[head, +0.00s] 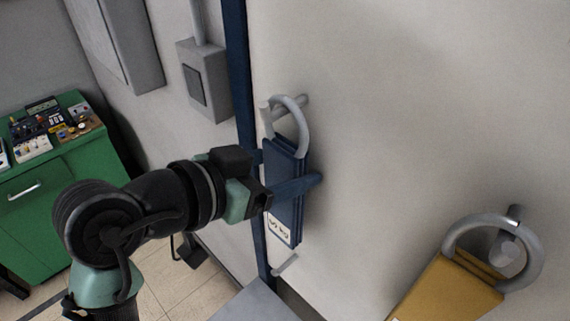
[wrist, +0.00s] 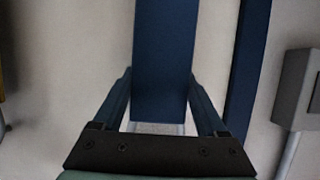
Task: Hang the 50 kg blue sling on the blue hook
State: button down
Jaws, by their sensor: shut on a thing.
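The blue sling (head: 284,207) has a pale ring (head: 304,128) at its top and a white label reading 50 kg near its lower end. It is upright beside the wall. My gripper (head: 298,186) is shut on the sling's flat body, with one finger across its front. In the wrist view the sling (wrist: 166,50) lies between the two blue fingers of my gripper (wrist: 161,80). A grey hook (head: 276,113) crosses the upper part of the ring; the ring seems to be around it, but I cannot tell whether they touch. No blue colour shows on this hook.
A yellow sling (head: 440,290) hangs by its ring from another wall hook (head: 512,215) at the right. A blue upright (head: 238,75) runs beside the blue sling. A green cabinet (head: 75,175) stands at the left.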

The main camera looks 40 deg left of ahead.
aim_at(282, 157)
jog(key=shift+r, duration=0.2)
jog(key=shift+s+a+r+p, duration=0.1)
jog(key=shift+s+r+p, duration=0.2)
jog(key=shift+r+p, duration=0.25)
jog(key=shift+s+r+p, duration=0.3)
jog(key=shift+r+p, duration=0.1)
jog(key=shift+r, duration=0.25)
jog(key=shift+s, duration=0.1)
jog(key=shift+s+a+b, duration=0.2)
jog(key=shift+s+b, duration=0.15)
jog(key=shift+s, duration=1.25)
jog(key=shift+s, duration=0.1)
jog(key=shift+s+a, duration=0.1)
jog(key=shift+s, duration=0.5)
